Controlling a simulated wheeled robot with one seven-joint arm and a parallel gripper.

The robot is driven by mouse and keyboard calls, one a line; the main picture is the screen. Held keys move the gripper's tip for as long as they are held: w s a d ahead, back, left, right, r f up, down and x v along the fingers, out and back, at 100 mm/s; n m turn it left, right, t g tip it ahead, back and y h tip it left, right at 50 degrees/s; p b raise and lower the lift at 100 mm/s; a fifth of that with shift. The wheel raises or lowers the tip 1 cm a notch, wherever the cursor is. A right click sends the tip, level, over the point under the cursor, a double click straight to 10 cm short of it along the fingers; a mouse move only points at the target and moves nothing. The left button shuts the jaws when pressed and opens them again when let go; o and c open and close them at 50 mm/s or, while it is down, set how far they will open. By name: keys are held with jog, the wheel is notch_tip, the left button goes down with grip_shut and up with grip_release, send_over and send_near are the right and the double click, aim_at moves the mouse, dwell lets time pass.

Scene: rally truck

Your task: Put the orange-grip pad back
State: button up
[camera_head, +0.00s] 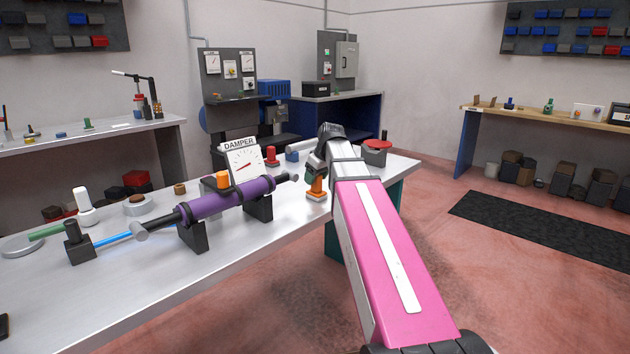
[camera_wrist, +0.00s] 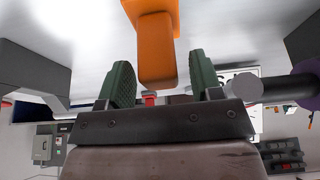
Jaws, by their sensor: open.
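The orange-grip pad (camera_head: 317,188) stands upright on the grey bench, right of the purple damper, with its orange grip up and a pale base at its foot. My gripper (camera_head: 313,172) is just above and around its top. In the wrist view the orange grip (camera_wrist: 156,45) lies between the two green fingers of my gripper (camera_wrist: 160,64). Gaps show on both sides, and the fingers are open. The pad's base is out of sight in the wrist view.
A red bottle-like object (camera_head: 272,156) and a red-topped grey pot (camera_head: 376,151) stand near the bench's back.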

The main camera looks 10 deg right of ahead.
jog(key=v, duration=0.9)
jog(key=shift+s+a+r, duration=0.2)
jog(key=shift+a+r, duration=0.1)
dwell(0.5)
